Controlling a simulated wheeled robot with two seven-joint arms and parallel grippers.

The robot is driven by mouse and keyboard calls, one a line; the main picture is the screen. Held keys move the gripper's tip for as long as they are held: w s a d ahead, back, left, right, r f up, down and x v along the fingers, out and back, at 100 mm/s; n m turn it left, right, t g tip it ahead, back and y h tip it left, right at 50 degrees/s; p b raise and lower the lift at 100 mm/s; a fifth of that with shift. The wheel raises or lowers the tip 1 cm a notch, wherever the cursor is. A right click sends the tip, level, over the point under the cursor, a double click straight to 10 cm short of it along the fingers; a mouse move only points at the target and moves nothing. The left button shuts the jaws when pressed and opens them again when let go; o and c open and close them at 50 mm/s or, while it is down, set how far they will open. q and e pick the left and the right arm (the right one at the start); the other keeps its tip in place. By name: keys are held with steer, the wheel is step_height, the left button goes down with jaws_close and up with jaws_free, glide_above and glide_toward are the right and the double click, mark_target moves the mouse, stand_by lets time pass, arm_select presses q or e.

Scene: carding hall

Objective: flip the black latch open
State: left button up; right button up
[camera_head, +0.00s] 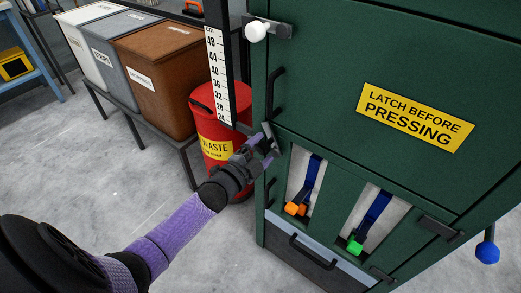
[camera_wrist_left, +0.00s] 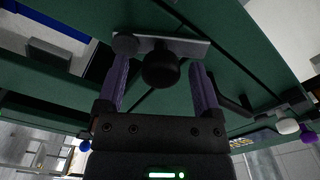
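The black latch has a pale metal plate with a round black knob (camera_wrist_left: 160,70) on it, seen close up in the wrist view. In the head view, its plate (camera_head: 270,136) shows at the left edge of the green cabinet (camera_head: 330,85), and the knob is hidden by my gripper. My left gripper (camera_head: 266,147) is at the latch. In the wrist view its purple fingers are apart, one on each side of the knob, with visible gaps. My right gripper is in neither view.
A white-knobbed latch (camera_head: 258,31) sits higher on the cabinet, and a blue knob (camera_head: 487,252) at its right. A black handle (camera_head: 276,90) is just above my gripper. A red waste bin (camera_head: 207,128) stands close behind. Bins line a bench at left.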

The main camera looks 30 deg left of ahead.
arm_select(q)
steer(key=shift+s, duration=0.25)
steer(key=s+p, duration=0.3)
steer(key=s, duration=0.6)
steer(key=shift+s+a, duration=0.25)
steer(key=shift+a, duration=0.15)
